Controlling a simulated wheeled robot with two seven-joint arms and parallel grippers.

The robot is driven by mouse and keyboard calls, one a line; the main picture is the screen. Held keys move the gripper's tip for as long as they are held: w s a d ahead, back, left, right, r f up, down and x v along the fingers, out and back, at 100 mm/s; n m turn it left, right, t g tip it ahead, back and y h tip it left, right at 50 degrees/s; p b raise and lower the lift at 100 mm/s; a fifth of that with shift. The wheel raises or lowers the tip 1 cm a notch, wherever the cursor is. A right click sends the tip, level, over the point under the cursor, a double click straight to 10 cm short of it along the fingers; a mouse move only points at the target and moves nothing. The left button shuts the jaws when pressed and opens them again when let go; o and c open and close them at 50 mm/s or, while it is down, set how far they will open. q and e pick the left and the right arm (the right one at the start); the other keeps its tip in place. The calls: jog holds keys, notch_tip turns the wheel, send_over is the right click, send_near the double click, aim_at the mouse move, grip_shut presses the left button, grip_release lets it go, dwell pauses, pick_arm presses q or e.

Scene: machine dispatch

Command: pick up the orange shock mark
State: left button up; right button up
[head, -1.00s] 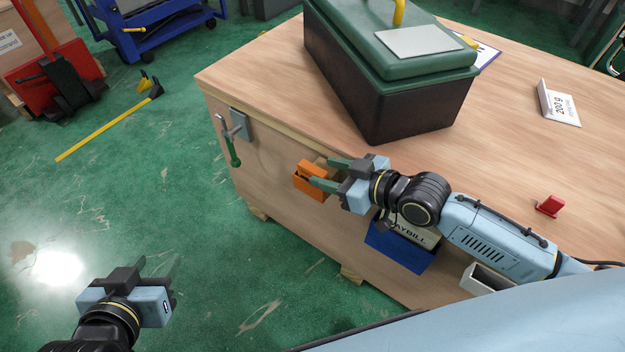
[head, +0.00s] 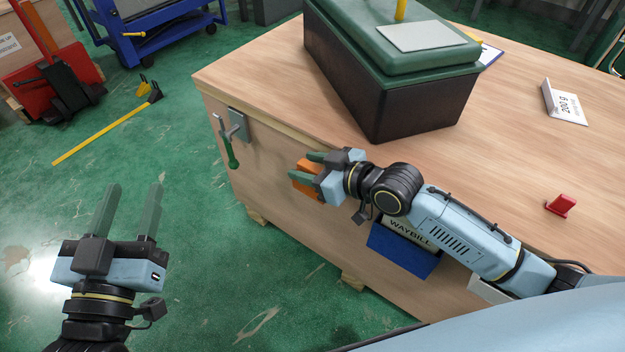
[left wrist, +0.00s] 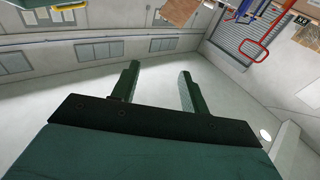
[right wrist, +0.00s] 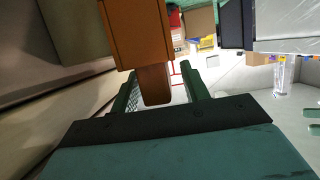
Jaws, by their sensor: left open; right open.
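The orange shock mark (head: 301,184) is at the side face of the wooden crate, partly hidden by my right gripper (head: 309,164). In the right wrist view the orange body (right wrist: 137,32) fills the upper middle, and its narrower orange-brown tongue hangs down between the two green fingers of my right gripper (right wrist: 158,82). The right gripper is open around that tongue, with a gap showing at the right finger. My left gripper (head: 130,188) is open and empty over the green floor, away from the crate. In the left wrist view, its fingers (left wrist: 158,70) have nothing between them.
The wooden crate (head: 240,80) carries a dark green-lidded box (head: 420,105), a 200 g sign (head: 566,104) and a red piece (head: 561,205). A blue waybill holder (head: 403,250) and a green-handled latch (head: 230,145) are on its side.

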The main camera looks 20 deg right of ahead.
jog(key=shift+w+a+f, duration=0.15)
jog(key=shift+w+a, duration=0.15)
jog(key=shift+w, duration=0.05)
pick_arm(q)
jog(key=shift+s+d+r+t, duration=0.1)
jog(key=shift+s+r+t, duration=0.1)
jog(key=shift+r+t, duration=0.6)
pick_arm(e)
grip_shut()
